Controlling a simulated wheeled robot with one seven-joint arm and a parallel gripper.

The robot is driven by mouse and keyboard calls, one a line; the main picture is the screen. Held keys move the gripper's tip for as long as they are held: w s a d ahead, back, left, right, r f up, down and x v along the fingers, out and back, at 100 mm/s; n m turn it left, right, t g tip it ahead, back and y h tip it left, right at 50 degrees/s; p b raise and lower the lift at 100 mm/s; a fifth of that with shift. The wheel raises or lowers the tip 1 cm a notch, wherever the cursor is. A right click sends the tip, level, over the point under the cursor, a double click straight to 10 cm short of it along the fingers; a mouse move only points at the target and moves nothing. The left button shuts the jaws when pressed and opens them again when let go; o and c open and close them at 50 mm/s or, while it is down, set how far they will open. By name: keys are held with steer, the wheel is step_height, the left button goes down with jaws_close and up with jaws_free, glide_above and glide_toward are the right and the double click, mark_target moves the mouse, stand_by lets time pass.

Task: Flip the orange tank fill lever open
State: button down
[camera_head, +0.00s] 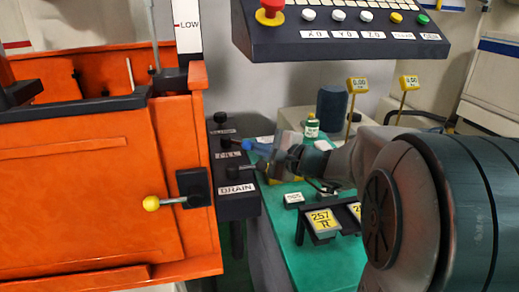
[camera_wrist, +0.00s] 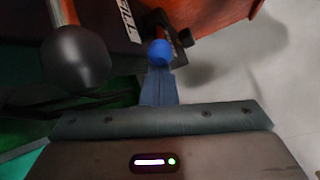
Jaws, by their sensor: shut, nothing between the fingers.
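The orange tank (camera_head: 95,190) fills the left of the head view. A dark valve block on its right side carries the FILL label (camera_head: 228,155) and the DRAIN label (camera_head: 237,189). The fill lever's blue knob (camera_head: 248,144) sticks out to the right; it also shows in the wrist view (camera_wrist: 160,52). My gripper (camera_head: 270,149) reaches in from the right, close to the blue knob. In the wrist view its fingers (camera_wrist: 158,76) are shut and empty, with the knob just beyond their tips. I cannot tell whether they touch.
A black lever knob (camera_wrist: 75,58), apparently the drain lever's, is close left of my fingers. A yellow-knobbed latch (camera_head: 151,203) is on the tank front. A control panel (camera_head: 345,35) hangs above. A green bench (camera_head: 325,262) holds a bottle (camera_head: 312,128) and yellow-tagged blocks.

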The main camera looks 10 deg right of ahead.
steer(key=w+d+f+b, duration=0.2)
steer(key=d+b, duration=0.1)
steer(key=a+v, duration=0.1)
steer(key=v, duration=0.8)
steer(key=shift+s, duration=0.45)
steer(key=shift+r, duration=0.1)
steer(key=shift+w, duration=0.1)
steer(key=w+d+n+g+y+b, duration=0.1)
steer(key=w+d+n+g+y, duration=0.3)
steer(key=n, duration=0.4)
steer(key=shift+w+d+f+y, duration=0.25)
steer(key=shift+w+d+y, duration=0.4)
steer(key=shift+y, duration=0.75)
